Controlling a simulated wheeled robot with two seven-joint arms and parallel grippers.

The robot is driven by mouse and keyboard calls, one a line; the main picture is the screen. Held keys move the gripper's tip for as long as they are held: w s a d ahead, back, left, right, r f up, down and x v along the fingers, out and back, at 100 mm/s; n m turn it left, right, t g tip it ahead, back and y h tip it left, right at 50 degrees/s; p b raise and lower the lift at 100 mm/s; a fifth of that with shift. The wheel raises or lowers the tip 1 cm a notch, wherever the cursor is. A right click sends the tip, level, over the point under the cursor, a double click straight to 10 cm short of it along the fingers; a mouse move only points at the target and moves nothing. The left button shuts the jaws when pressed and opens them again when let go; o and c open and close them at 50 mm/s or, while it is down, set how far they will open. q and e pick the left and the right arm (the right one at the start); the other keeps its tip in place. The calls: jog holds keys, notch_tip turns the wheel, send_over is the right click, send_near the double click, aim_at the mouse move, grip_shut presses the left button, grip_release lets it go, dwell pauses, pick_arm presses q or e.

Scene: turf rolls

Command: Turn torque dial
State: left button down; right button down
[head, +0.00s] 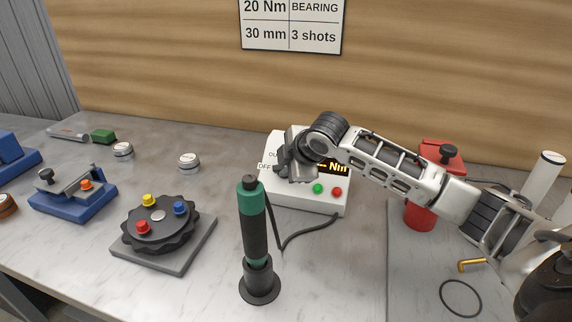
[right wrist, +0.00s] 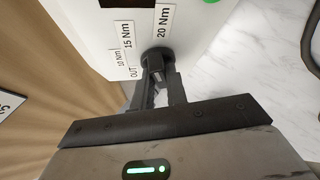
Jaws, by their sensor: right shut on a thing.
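The white torque controller box (head: 307,200) stands at the back middle of the bench. Its lit display (head: 334,168) reads "-- Nm", partly covered by my arm. My right gripper (head: 284,168) is at the box's left front. In the right wrist view, my right gripper (right wrist: 158,88) is shut on the dark torque dial (right wrist: 157,58). Labels for OUT, 10 Nm, 15 Nm and 20 Nm (right wrist: 164,22) surround the dial. I cannot tell exactly which label it points at. The green-and-black driver (head: 255,230) stands upright in its holder before the box. My left gripper is out of view.
A wall sign (head: 292,22) reads 20 Nm, BEARING, 30 mm, 3 shots. A black indexed disc with coloured knobs (head: 157,222) and a blue fixture (head: 73,196) lie left. A red container (head: 420,215) stands right. A cable (head: 310,236) runs from the box toward the driver.

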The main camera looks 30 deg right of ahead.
jog(key=shift+s+f+m+t+h, duration=0.1)
jog(key=shift+m+t+h, duration=0.45)
jog(key=shift+m, duration=1.05)
jog(key=shift+t, duration=0.35)
jog(key=c, duration=1.4)
grip_release()
jog(key=shift+s, duration=0.1)
jog(key=b+v, duration=0.1)
jog(key=v, duration=1.5)
jog(key=shift+b, duration=0.35)
